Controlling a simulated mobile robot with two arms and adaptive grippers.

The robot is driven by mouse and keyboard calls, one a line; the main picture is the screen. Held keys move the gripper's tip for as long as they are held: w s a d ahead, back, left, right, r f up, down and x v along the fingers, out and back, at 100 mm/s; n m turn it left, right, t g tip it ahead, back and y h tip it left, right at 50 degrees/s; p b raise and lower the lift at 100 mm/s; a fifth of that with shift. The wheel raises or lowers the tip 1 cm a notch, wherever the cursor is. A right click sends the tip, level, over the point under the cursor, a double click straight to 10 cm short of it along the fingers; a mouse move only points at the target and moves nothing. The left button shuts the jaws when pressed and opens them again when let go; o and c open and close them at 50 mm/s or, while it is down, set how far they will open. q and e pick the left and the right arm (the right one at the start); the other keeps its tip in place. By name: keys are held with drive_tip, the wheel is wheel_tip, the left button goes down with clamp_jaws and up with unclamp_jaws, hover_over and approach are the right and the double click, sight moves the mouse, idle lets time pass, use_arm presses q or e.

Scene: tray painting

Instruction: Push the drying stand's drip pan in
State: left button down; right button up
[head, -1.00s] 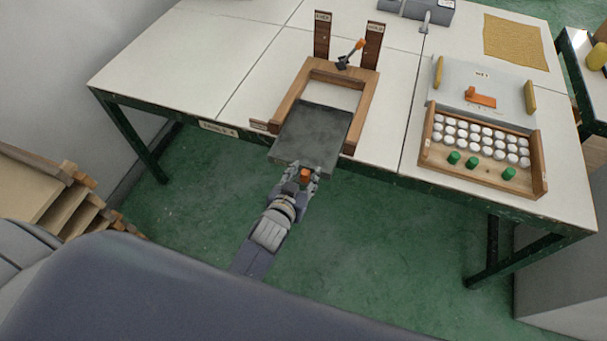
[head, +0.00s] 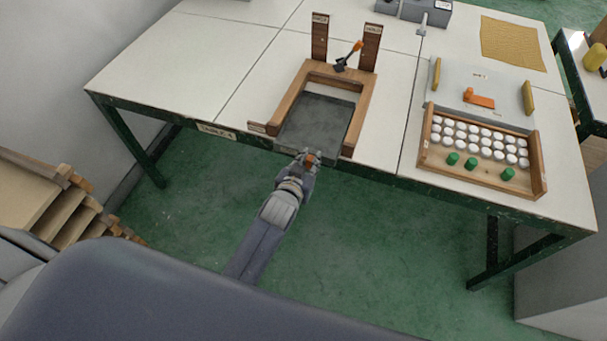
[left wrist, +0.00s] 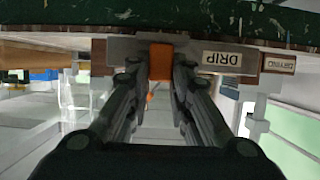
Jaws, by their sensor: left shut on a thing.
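The drip pan (head: 316,122) is a dark grey flat tray lying mostly inside the drying stand's wooden frame (head: 369,103) on the table. Its front edge still sticks out a little past the frame's front ends and the table edge. My left gripper (head: 308,157) is at the pan's front edge, shut on the orange handle (left wrist: 161,62). In the left wrist view the handle sits between the fingertips, beside a label reading DRIP (left wrist: 222,58). The stand has two upright wooden posts (head: 320,38) at the back. My right gripper is not in view.
A wooden rack (head: 483,173) with white and green pegs stands to the right on the table (head: 200,75). A small orange-handled lever (head: 348,56) is at the frame's back. The table's left part is clear.

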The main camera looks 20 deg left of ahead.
sight(317, 143)
use_arm(q)
drive_tip(key=w+b, duration=0.1)
drive_tip(key=w, duration=0.5)
drive_tip(key=shift+d+f, duration=0.1)
drive_tip(key=shift+w, duration=0.25)
drive_tip(key=shift+r, duration=0.2)
drive_tip(key=c, duration=1.5)
unclamp_jaws()
drive_tip(key=shift+c, duration=0.2)
drive_tip(key=shift+o, duration=0.5)
drive_tip(key=shift+w+f, duration=0.15)
drive_tip(key=shift+w, duration=0.05)
